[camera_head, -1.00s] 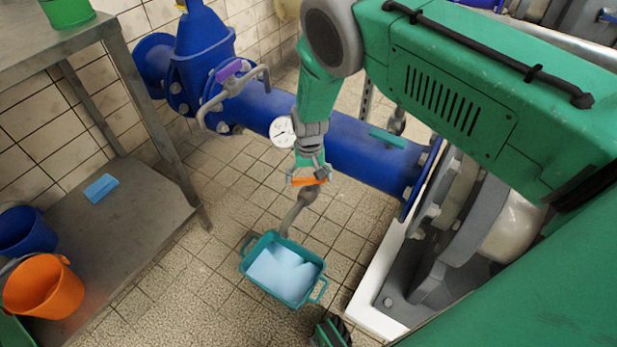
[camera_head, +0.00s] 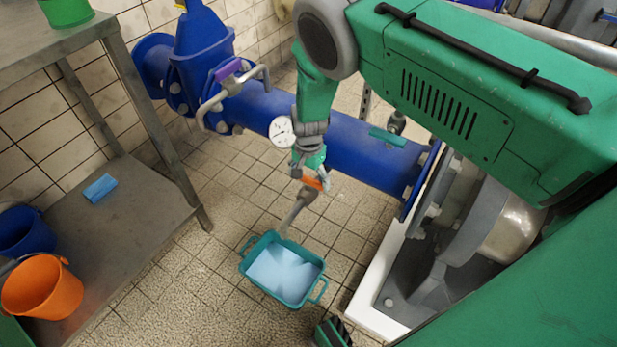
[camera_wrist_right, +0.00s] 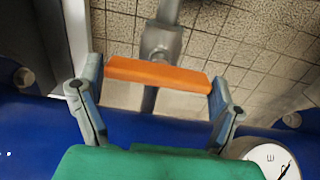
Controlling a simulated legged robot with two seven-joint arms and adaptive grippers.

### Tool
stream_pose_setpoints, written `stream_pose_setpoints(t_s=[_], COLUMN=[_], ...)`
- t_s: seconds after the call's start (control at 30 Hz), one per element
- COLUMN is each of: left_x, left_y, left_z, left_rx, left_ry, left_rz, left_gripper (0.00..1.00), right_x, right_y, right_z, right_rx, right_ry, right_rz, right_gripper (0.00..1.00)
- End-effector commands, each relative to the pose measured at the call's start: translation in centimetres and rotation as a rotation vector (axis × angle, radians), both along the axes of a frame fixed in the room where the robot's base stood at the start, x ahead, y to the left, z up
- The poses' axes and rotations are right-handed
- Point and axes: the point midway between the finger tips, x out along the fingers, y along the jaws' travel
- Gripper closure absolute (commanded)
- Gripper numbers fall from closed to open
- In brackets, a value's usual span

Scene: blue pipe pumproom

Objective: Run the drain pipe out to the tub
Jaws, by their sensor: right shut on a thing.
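The grey drain pipe (camera_head: 292,212) hangs below the big blue pipe, with an orange grip (camera_head: 313,184) near its upper part. In the head view its lower end shows at the back rim of the teal tub (camera_head: 308,298); its height above the rim is hard to tell. The tub stands on the floor with pale blue water in it. My right gripper (camera_head: 311,179) is shut on the orange grip. In the right wrist view the orange grip (camera_wrist_right: 158,75) spans between both fingers, with the grey pipe behind it. My left gripper is not in view.
The blue pipe (camera_head: 345,148) crosses close behind my right gripper, with a pressure gauge (camera_head: 281,131) beside my wrist. A metal table (camera_head: 120,225) with an orange bucket (camera_head: 42,288) is at left. A white-edged pump plinth (camera_head: 374,318) is at right.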

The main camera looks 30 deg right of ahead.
Motion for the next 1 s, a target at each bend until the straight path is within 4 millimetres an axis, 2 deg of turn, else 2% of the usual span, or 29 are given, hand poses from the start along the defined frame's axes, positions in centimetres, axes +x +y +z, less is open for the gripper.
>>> stream_pose_setpoints(t_s=[0.5,0.53,0.57,0.87,1.0], left_x=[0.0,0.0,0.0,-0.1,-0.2], left_y=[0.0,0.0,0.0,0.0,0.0], left_z=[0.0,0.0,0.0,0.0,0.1], left_rx=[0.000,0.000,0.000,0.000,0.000], left_ry=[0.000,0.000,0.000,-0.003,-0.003], left_rz=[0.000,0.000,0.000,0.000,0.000], left_gripper=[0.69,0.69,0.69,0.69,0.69], right_x=[0.0,0.0,0.0,0.0,0.1], right_y=[0.2,0.2,0.2,0.1,0.1], right_z=[-0.1,-0.1,-0.1,0.1,1.4], right_rx=[0.004,0.004,0.004,0.002,0.001], right_ry=[0.000,0.000,0.000,-0.001,-0.003], right_rz=[-0.031,-0.031,-0.030,-0.028,-0.028], right_gripper=[0.43,0.11,0.01,0.00,0.00])
